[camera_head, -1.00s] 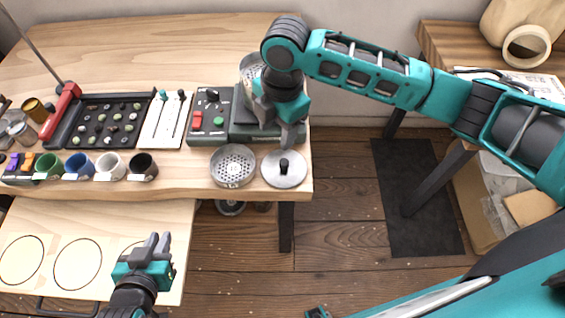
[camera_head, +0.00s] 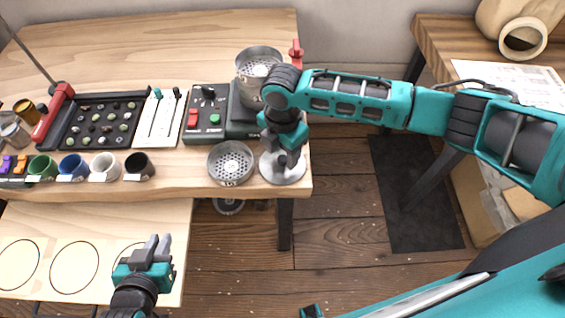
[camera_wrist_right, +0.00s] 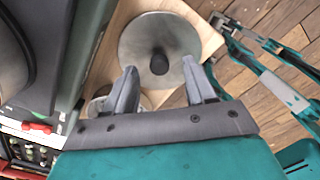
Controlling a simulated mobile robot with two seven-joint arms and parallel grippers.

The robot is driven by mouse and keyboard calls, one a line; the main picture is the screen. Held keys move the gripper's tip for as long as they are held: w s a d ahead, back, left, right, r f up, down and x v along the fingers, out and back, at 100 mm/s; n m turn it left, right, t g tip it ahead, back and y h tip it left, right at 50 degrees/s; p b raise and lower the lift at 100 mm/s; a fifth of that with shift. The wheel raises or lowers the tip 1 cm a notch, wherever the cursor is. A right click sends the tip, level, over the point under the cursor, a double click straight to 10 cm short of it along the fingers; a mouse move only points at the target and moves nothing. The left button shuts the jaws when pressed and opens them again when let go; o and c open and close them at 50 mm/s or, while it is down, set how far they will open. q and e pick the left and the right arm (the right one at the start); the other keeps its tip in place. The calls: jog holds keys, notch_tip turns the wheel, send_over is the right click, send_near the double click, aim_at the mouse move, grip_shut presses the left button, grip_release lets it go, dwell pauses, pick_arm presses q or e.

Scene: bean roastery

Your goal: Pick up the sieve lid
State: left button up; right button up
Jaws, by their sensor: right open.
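The sieve lid (camera_head: 270,175) is a round grey metal disc with a black knob, lying at the front right corner of the wooden table. It also shows in the right wrist view (camera_wrist_right: 140,38), with its black knob (camera_wrist_right: 159,61) lying just beyond and between my fingertips. My right gripper (camera_head: 287,158) is above the lid and hides part of it in the head view. In the wrist view the right gripper (camera_wrist_right: 160,78) has its two fingers apart with nothing between them. My left gripper (camera_head: 158,246) points up over the lower board, its fingers slightly apart and empty.
A perforated sieve pan (camera_head: 231,163) sits just left of the lid. Behind stands a machine with a metal sieve cup (camera_head: 258,66) and a red lever (camera_head: 296,52). Several cups line the front edge to the left. The table's right edge is close to the lid.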

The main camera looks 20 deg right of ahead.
jog(key=shift+f, duration=0.9)
jog(key=shift+c, duration=0.2)
grip_shut()
